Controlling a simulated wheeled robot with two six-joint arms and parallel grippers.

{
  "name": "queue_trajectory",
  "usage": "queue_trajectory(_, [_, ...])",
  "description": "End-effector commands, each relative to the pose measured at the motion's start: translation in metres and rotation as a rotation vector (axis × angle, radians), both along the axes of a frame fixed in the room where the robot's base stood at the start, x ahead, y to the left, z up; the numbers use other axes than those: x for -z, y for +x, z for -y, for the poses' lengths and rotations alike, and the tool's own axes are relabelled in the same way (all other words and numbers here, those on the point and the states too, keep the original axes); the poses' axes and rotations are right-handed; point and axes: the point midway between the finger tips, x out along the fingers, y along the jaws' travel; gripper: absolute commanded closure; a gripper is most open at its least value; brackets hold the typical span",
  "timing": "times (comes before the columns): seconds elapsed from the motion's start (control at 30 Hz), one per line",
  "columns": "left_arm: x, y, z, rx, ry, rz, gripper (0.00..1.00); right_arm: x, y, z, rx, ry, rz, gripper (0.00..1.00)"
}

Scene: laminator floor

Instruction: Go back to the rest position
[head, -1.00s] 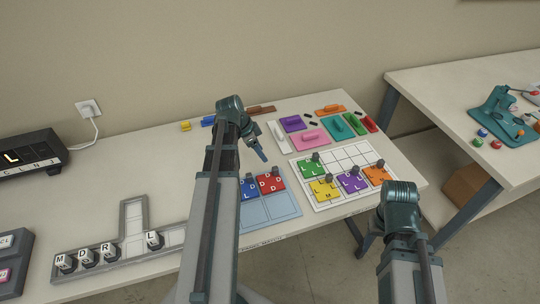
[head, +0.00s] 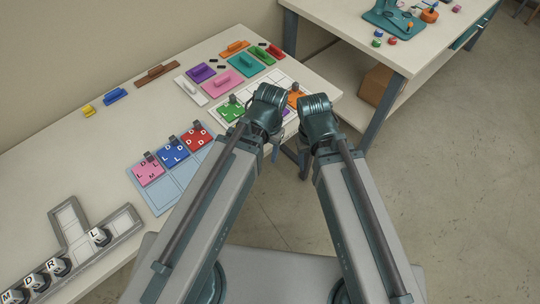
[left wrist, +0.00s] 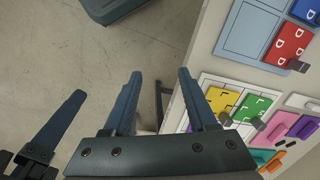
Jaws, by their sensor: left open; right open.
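My left gripper (left wrist: 160,73) is open and empty in the left wrist view, its two fingers apart over the floor beside the table edge. In the head view, the left wrist hides most of it. My right gripper (head: 303,163) is close beside it in the head view, at the table's front edge, mostly hidden by its wrist. A dark finger (left wrist: 58,128) at the left of the left wrist view seems to belong to it. Neither gripper visibly touches anything.
The white grid board with green (head: 231,110) and orange (head: 297,96) tiles is partly behind my wrists. A blue board (head: 164,197) holds pink, blue and red tiles. A grey rack (head: 122,224) holds lettered blocks. A second table (head: 340,22) stands at the back right; floor is clear at right.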

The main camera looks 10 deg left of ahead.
Motion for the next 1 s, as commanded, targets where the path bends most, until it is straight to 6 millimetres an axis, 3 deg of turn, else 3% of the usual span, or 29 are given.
queue_trajectory(0.2, [-0.0008,-0.0162,0.0153,-0.032,0.041,0.007,0.42,0.0000,0.0000,0.0000,0.000,0.000,0.000,0.42])
queue_trajectory(1.0, [-0.0008,-0.0156,0.0154,-0.035,0.041,0.007,0.42,0.0000,0.0000,0.0000,0.000,0.000,0.000,0.42])
